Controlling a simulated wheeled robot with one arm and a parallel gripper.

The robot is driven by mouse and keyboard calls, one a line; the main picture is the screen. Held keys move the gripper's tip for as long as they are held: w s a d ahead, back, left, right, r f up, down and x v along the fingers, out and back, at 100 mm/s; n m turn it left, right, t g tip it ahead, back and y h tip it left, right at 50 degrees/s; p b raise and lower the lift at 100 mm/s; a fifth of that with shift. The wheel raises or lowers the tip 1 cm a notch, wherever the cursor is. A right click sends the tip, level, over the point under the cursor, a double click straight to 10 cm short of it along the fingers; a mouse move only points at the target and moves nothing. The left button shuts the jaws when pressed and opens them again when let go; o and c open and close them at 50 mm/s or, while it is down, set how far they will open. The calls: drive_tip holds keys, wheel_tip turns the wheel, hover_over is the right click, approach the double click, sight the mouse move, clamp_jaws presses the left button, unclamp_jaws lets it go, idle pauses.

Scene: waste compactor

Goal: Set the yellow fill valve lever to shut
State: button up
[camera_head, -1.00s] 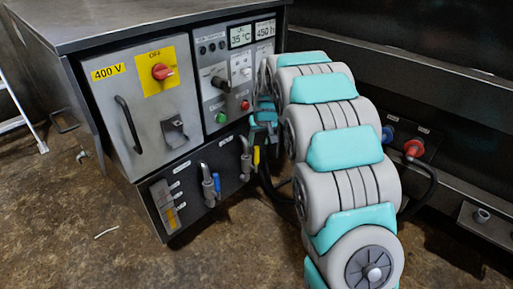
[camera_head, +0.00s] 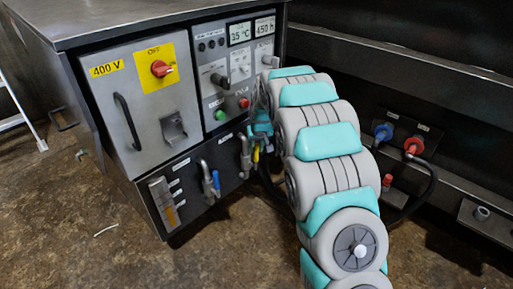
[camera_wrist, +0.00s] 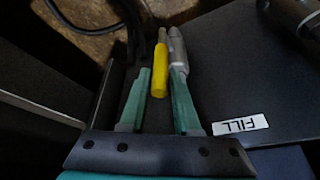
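The yellow fill valve lever (camera_head: 256,154) hangs down from its metal valve at the right end of the cabinet's lower dark panel. In the wrist view the yellow lever (camera_wrist: 159,72) lies between the two teal fingers of my gripper (camera_wrist: 161,80), beside the grey metal valve pipe (camera_wrist: 177,48). A gap shows between the lever and the left finger; the right finger overlaps the pipe's end. I cannot tell if they touch. My gripper is open. In the head view my gripper (camera_head: 261,128) is at the valve, partly hidden by my arm. A FILL label (camera_wrist: 240,125) sits beside it.
A second valve with a blue lever (camera_head: 216,180) is just left on the same panel. A red rotary switch (camera_head: 161,69) and a black handle (camera_head: 127,121) are above. Hose couplings (camera_head: 413,145) and a dark hose are at right. The floor in front is open.

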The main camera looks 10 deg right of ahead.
clamp_jaws()
idle(1.0)
